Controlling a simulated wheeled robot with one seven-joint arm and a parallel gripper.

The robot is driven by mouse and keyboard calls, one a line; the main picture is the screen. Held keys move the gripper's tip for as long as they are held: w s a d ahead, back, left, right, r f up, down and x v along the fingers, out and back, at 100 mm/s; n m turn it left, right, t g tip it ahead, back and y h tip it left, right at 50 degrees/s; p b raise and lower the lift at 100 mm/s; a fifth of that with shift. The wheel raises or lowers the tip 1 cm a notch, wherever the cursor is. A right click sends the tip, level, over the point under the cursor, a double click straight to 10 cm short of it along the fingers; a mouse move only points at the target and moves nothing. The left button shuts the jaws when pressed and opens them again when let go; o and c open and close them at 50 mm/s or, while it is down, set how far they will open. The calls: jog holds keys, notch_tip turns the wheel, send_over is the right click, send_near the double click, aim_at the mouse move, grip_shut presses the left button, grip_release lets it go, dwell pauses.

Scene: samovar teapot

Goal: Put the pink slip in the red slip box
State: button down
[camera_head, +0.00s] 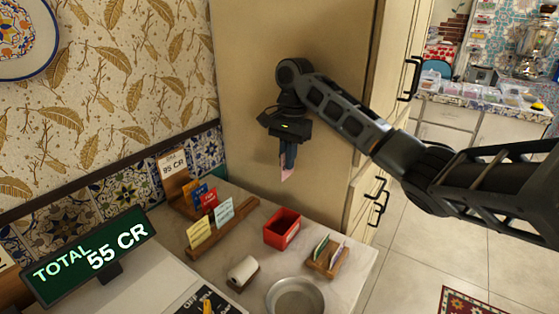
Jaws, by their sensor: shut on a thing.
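The pink slip (284,175) hangs from my gripper (287,158), upright and narrow as seen from here. My gripper points down with its fingers shut on the slip's upper part, which they hide. The red slip box (283,227) is an open-topped box on the counter (336,286). It stands below the slip, apart from it, with a clear gap between them. The inside of the box looks dark, and I cannot tell whether anything lies in it.
A wooden rack (239,216) with several cards stands left of the box. A small wooden holder (334,266) with slips stands to its right. A metal dish (295,298) and a paper roll (243,271) lie in front. A tall cabinet (240,90) rises behind my gripper.

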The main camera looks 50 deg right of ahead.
jog(key=shift+r+p, duration=1.35)
jog(key=shift+p, duration=0.15)
jog(key=shift+r+p, duration=0.5)
jog(key=shift+r, duration=0.55)
